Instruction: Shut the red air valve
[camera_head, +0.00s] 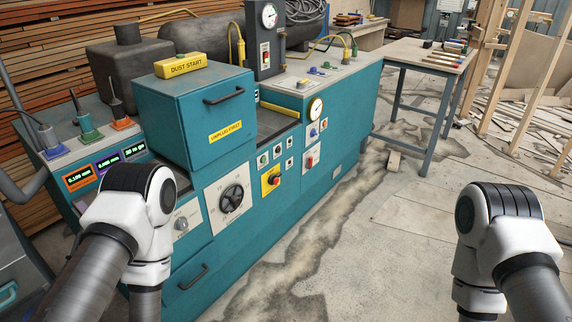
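A teal machine cabinet (345,125) fills the middle. I cannot tell for sure which part is the red air valve. Red parts on its front are a red knob on a yellow plate (271,180) and a red switch on a white plate (310,160), below a round pressure gauge (316,108). Another small red part sits on the dark gauge box (265,52) on top. Their settings are too small to read. My two arms show at lower left and lower right, both bent downward and apart from these parts. Neither gripper shows in the picture.
A workbench (432,57) with tools stands at the back right.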

